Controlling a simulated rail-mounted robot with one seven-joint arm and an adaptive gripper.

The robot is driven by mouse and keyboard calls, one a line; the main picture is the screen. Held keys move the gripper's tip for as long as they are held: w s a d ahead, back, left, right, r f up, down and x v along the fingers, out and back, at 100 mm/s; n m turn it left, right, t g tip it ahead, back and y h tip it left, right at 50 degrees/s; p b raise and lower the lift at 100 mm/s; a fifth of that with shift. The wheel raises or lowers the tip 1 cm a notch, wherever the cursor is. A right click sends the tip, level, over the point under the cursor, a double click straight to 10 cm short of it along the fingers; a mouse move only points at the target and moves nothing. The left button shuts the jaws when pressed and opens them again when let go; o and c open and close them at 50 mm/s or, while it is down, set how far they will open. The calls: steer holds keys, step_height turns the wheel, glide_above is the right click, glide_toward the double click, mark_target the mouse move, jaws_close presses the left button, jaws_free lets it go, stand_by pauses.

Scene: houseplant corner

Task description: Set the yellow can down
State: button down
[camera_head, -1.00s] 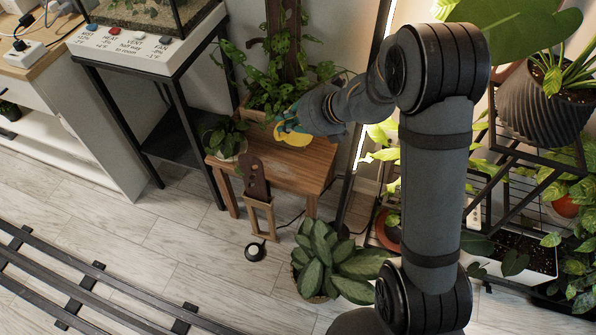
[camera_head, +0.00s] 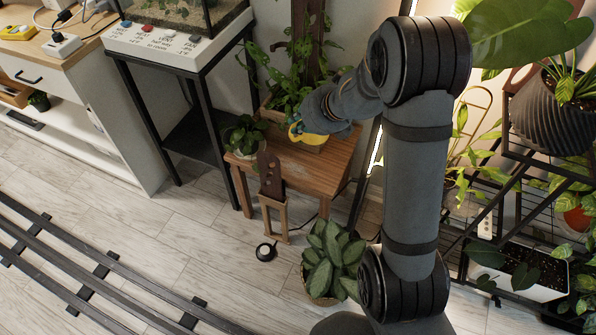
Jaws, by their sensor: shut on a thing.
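The yellow can (camera_head: 311,138) is at the small wooden table (camera_head: 318,172), near its back edge and in front of the climbing plant's pot. My gripper (camera_head: 297,130) is shut on the can. My wrist and the gripper cover much of the can, so only yellow parts show. I cannot tell whether the can's base touches the table top or hangs a little above it.
A small potted plant (camera_head: 244,136) stands on the table's left side. The climbing plant (camera_head: 291,88) stands behind the can. A brown board on a wooden stand (camera_head: 271,178) and a leafy plant (camera_head: 331,256) are in front. The table's front right top is clear.

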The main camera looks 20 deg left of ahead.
step_height(320, 180, down, 18)
steer(key=b, duration=1.1)
steer(key=shift+r+b, duration=0.15)
steer(key=shift+b, duration=0.15)
steer(key=c, duration=1.8)
jaws_free()
steer(key=shift+s, duration=0.1)
steer(key=p+v, duration=0.4)
steer(key=v, duration=0.8)
steer(key=shift+a, duration=0.15)
